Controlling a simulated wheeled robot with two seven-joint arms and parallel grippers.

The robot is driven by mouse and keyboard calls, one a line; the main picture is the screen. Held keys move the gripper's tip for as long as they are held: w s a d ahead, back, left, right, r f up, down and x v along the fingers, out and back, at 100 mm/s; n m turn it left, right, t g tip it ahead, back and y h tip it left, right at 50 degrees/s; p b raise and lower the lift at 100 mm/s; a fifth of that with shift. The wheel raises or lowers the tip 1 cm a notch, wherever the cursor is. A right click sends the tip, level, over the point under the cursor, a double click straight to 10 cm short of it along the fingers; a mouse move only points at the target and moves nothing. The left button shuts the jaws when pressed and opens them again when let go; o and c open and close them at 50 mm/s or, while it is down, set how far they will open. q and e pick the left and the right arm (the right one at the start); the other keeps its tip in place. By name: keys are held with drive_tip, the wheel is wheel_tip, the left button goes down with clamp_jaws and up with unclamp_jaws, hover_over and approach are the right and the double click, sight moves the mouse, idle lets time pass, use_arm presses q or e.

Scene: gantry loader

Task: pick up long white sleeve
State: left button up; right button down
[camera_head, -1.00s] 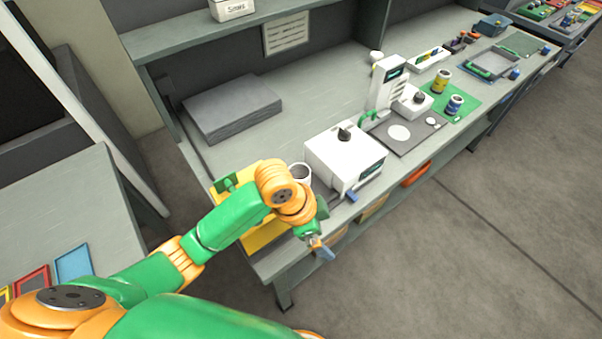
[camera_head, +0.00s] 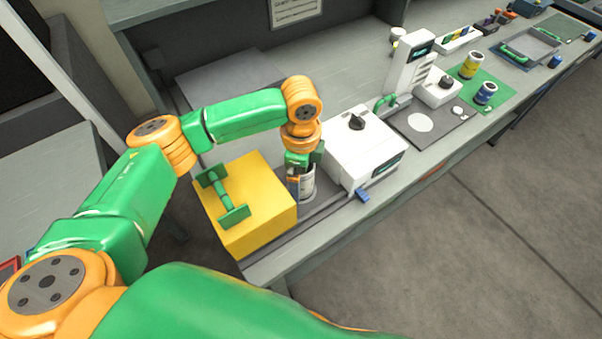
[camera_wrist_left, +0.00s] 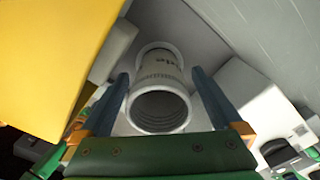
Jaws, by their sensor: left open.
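The long white sleeve (camera_head: 308,186) stands on the workbench between the yellow block and the white machine, partly hidden by my left gripper. In the left wrist view the sleeve (camera_wrist_left: 160,92) is a hollow white tube with dark lettering on its wall, its ringed open end facing the camera. My left gripper (camera_head: 299,182) points down at the sleeve. In the left wrist view the fingers of my left gripper (camera_wrist_left: 160,74) are apart, one on each side of the sleeve, with a visible gap on both sides. My right gripper is not in view.
A yellow block (camera_head: 262,218) with a green handle stands close left of the sleeve. A white machine (camera_head: 365,148) with a black knob stands close right. A taller white device (camera_head: 404,72) is farther along the bench. The bench's front edge is near.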

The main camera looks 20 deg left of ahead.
use_arm(q)
drive_tip(key=shift+f, duration=0.35)
drive_tip(key=shift+s, duration=0.1)
drive_tip(key=c, duration=0.4)
clamp_jaws()
drive_tip(key=shift+r, duration=0.1)
